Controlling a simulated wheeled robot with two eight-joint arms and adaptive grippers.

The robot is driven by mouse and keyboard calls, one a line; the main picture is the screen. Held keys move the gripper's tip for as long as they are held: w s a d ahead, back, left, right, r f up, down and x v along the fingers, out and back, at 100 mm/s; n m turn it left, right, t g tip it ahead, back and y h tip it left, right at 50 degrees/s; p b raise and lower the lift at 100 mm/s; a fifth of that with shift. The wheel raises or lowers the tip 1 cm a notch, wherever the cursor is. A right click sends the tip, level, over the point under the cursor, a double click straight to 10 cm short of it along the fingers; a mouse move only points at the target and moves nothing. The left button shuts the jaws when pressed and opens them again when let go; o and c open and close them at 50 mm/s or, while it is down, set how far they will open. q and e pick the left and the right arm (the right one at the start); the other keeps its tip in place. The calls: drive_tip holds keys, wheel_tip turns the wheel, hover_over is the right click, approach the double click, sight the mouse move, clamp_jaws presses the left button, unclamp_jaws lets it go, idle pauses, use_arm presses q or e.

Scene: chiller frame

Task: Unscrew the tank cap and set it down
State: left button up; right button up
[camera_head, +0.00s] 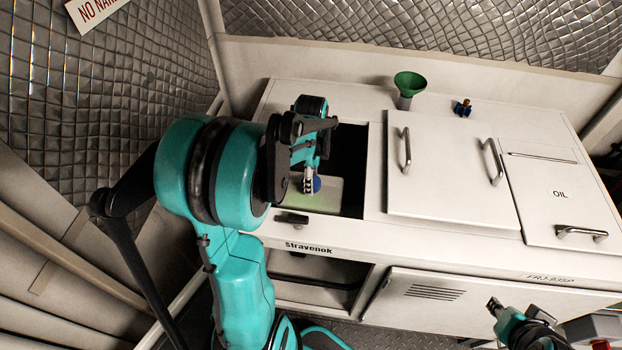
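A blue cap (317,184) shows inside the open bay of the white chiller frame, on a pale tank (347,194). My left gripper (309,184) points down into the bay with its fingertips right at the cap. They overlap the cap in this view, and I cannot tell whether they are closed on it. My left arm hides the left part of the bay and some of the tank. My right gripper (494,305) is low at the front right, in front of the lower vented panel and far from the cap. Its opening is too small to judge.
A white panel with two handles (450,170) lies right of the bay. Beyond it is a lid marked OIL (558,195). A green funnel (409,84) and a small blue fitting (463,107) stand along the back edge. The top between them is clear.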

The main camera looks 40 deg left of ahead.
use_arm(q)
drive_tip(key=n, duration=0.5)
drive_tip(key=shift+n, duration=0.4)
drive_tip(key=o, duration=1.2)
drive_tip(key=shift+c, duration=0.2)
drive_tip(key=m, duration=1.5)
drive_tip(key=shift+b, duration=0.35)
drive_tip(key=c, duration=1.2)
